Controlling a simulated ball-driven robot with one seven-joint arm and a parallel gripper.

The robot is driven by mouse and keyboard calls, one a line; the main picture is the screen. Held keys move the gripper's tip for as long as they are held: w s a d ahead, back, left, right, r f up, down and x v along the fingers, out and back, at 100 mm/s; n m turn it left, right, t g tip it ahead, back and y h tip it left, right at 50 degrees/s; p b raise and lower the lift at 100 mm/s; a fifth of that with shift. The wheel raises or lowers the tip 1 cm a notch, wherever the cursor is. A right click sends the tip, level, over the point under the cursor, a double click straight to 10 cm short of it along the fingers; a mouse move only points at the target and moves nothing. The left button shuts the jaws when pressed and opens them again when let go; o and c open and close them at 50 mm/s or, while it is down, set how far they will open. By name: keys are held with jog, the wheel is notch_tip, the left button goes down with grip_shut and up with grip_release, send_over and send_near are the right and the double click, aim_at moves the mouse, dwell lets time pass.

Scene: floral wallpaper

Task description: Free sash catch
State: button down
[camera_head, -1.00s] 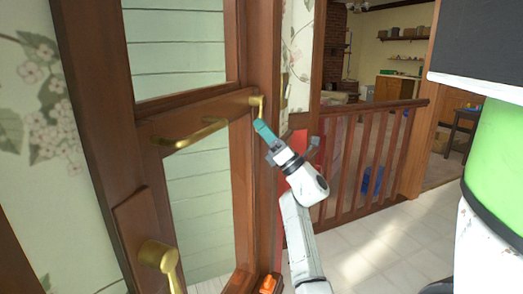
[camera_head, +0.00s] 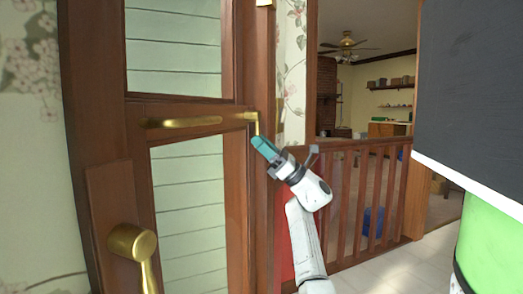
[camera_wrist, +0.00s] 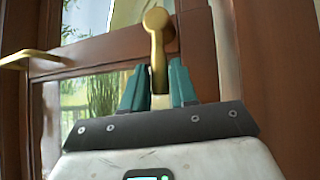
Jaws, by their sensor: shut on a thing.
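The small brass sash catch (camera_head: 251,116) sits at the right end of the window's wooden middle rail, with its lever pointing down. My gripper (camera_head: 261,146), with teal fingers, reaches up from the lower right to the lever's lower end. In the wrist view the catch's brass lever (camera_wrist: 156,40) stands between the two teal fingers, and my gripper (camera_wrist: 158,86) is shut on it. The lever's lowest part is partly hidden by the fingers in the head view.
A long brass handle (camera_head: 182,122) runs along the same rail to the left. A larger brass lever handle (camera_head: 132,242) is at lower left. A wooden railing (camera_head: 365,200) stands to the right of my arm, with a blue bin (camera_head: 373,221) behind it.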

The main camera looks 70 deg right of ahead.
jog(key=shift+d+h, duration=0.25)
jog(key=shift+h, duration=0.25)
jog(key=c, duration=0.9)
grip_release()
jog(key=shift+s+d+f, duration=0.1)
jog(key=shift+d+f, duration=0.05)
jog(key=p+v, duration=0.1)
jog(key=v, duration=0.9)
jog(key=shift+s+f, duration=0.2)
jog(key=shift+f, duration=0.15)
